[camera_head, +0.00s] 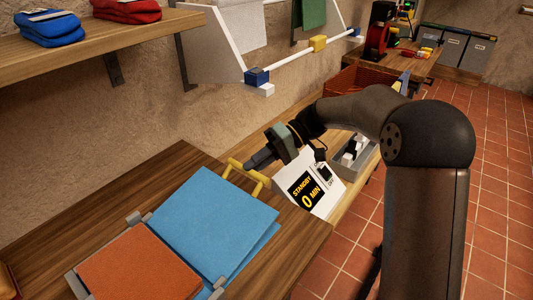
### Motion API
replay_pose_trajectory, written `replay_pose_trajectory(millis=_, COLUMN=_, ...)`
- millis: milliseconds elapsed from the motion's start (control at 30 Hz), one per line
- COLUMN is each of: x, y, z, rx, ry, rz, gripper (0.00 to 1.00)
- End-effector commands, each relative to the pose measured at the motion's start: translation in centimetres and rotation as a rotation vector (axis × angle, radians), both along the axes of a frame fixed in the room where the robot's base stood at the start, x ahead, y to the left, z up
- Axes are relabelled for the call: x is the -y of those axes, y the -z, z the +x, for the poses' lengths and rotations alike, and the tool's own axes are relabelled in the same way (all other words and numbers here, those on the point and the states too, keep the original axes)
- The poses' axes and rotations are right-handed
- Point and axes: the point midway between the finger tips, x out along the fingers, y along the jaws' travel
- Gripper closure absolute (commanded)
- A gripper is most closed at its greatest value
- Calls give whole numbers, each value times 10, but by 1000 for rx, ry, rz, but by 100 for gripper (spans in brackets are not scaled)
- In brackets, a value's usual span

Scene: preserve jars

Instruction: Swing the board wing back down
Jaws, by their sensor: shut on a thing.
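A board lies on the wooden worktop at the lower left, with an orange panel (138,262) in a grey frame. Beside it is a blue wing (215,215); a second blue edge shows below its right side, and I cannot tell how far it is tilted. A yellow bar handle (232,168) shows at the wing's far edge. My gripper (250,164) comes in from the right and is shut on the yellow handle. The fingertips hide part of the handle.
A white device (308,187) reading "STANDBY 0 MIN" stands right of the handle, close under my arm. A grey bin (352,160) with items is behind it. A wooden shelf (100,30) with blue and red bundles overhangs the upper left.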

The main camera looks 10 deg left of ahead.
Motion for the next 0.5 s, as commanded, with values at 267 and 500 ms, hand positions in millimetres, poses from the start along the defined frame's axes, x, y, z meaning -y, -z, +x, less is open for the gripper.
replay_pose_trajectory(millis=267, x=-3, y=32, z=1, rx=0, ry=-11, rz=-1, gripper=100)
replay_pose_trajectory(millis=500, x=-4, y=39, z=2, rx=2, ry=-12, rz=-1, gripper=100)
